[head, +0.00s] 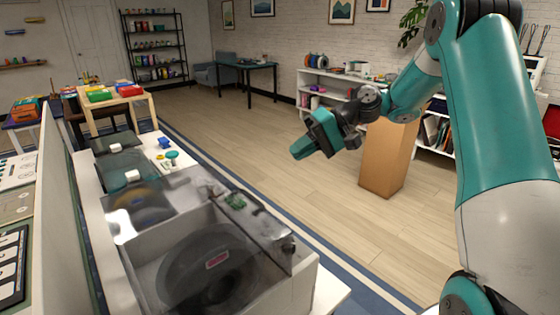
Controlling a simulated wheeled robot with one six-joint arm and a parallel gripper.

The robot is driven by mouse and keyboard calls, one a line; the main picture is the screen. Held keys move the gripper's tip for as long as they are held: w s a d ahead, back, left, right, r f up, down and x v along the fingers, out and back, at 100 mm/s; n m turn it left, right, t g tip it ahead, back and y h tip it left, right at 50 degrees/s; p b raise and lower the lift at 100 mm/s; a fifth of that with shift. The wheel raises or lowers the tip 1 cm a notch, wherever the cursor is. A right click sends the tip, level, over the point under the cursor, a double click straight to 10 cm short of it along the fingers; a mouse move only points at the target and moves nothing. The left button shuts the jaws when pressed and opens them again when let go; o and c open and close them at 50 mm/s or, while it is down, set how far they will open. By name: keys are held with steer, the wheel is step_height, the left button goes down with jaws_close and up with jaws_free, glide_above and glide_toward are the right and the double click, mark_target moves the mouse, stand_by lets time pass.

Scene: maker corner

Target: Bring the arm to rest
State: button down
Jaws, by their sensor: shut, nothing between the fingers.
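My gripper (302,148) is in the middle of the head view, raised in the air over the wood floor. It points left and slightly down. Its fingers are together and hold nothing. My teal and white arm comes up along the right side and bends down to the gripper. The gripper is apart from the bench and from everything on it.
A white bench at the left holds a clear-lidded box (295,292) with a dark spool (205,268). A tall brown box (388,160) stands on the floor behind my arm. White shelves (325,85) line the back wall. The floor (300,190) between is clear.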

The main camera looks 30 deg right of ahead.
steer(key=s+a+r+n+h, duration=0.1)
steer(key=s+a, duration=0.1)
steer(key=a, duration=0.2)
steer(key=s+a+r+n+g+h, duration=0.1)
steer(key=s+a, duration=0.2)
steer(key=a, duration=0.1)
steer(key=s+a+r+n+g+h, duration=0.1)
steer(key=s+a, duration=0.2)
steer(key=a, duration=0.2)
steer(key=shift+s+a+r+n, duration=0.1)
steer(key=shift+r+n, duration=0.1)
steer(key=shift+n, duration=0.2)
steer(key=s+a+f+n+h, duration=0.1)
steer(key=s+n+h, duration=0.1)
steer(key=s, duration=0.7)
steer(key=s+a+n+h, duration=0.2)
steer(key=s, duration=0.7)
steer(key=shift+a+f+n+h, duration=0.25)
steer(key=shift+f+n+h, duration=0.05)
steer(key=shift+f+n, duration=0.1)
steer(key=shift+w, duration=0.1)
